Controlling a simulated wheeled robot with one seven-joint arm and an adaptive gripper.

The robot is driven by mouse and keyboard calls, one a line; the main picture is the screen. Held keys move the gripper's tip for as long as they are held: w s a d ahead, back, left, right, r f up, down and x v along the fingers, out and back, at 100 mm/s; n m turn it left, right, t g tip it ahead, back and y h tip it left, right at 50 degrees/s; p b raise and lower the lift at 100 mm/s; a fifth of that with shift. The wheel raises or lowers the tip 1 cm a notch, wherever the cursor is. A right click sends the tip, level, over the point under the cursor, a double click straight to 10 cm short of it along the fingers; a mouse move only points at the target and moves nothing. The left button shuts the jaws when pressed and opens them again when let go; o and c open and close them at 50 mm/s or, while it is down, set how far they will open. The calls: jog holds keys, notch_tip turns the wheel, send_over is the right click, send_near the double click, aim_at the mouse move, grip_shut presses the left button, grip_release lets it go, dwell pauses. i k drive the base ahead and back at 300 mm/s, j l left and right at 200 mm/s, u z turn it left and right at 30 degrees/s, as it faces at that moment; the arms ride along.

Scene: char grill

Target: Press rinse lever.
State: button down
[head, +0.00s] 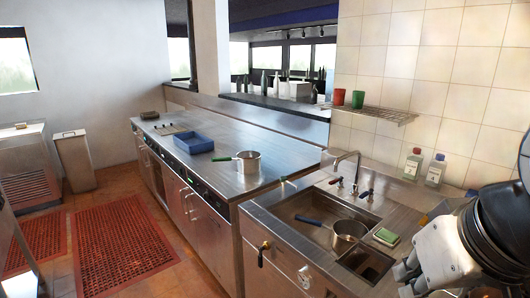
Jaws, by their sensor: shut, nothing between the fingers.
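A small lever with a brass-coloured mount and dark handle (262,252) is on the front panel below the sink. I cannot tell for sure that it is the rinse lever. A round metal fitting (305,274) is to its right. The sink (290,208) has a tall tap (346,170) with two small handles at its base. My gripper (405,281) is at the lower right, shut and empty. It is in front of the counter's right part, well apart from the lever, and hides part of the counter.
A pan with a blue handle (348,231) sits in the sink. A green sponge (386,237) and two bottles (412,164) are on the counter. A pot (249,162) and blue tray (194,143) stand further back. Red mats (120,245) cover the floor at left.

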aim_at(425, 220)
jog(key=z, duration=0.85)
jog(key=i+j+z, duration=0.25)
jog(key=z, duration=0.15)
jog(key=i+j+z, duration=0.4)
jog(key=i+l, duration=0.05)
